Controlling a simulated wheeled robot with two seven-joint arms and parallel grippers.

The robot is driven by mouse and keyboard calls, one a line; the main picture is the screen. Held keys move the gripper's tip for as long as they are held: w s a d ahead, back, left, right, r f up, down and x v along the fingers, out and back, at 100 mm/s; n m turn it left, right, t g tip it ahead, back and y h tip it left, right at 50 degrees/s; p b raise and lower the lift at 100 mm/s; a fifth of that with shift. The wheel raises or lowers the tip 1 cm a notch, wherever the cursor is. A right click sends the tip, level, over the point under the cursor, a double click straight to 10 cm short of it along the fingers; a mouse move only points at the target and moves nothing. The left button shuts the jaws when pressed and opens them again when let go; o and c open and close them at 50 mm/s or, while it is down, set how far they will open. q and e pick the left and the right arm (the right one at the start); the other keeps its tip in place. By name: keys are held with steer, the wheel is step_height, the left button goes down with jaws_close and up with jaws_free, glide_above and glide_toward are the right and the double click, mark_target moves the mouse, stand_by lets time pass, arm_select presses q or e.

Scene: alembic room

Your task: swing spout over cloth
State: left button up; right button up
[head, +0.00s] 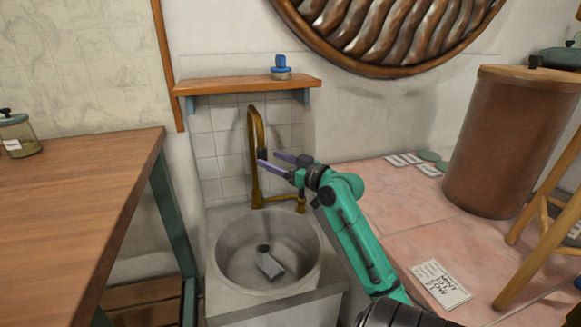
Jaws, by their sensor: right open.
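A brass tap with a tall arched spout (251,135) stands behind the round grey sink (228,245). The spout's downturned end is close to my right gripper. A small grey folded-looking piece (270,266), possibly the cloth, lies in the basin near the dark drain. My right gripper (268,158) comes in from the right, with its two purple fingers apart and pointing left. Its fingertips are beside the spout's end; I cannot tell whether they touch it or stand around it. My left gripper is not in view.
A wooden shelf (225,86) with a blue-topped object (281,68) hangs above the tap. A wooden table (70,195) is at left. A pink tiled surface (395,215) at right carries a brown barrel (510,140), a paper note (440,284) and a wooden stool (537,225).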

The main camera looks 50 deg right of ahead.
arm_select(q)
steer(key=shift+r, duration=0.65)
arm_select(e)
steer(key=s, duration=0.6)
steer(key=shift+s+a, duration=0.15)
steer(key=shift+a, duration=0.05)
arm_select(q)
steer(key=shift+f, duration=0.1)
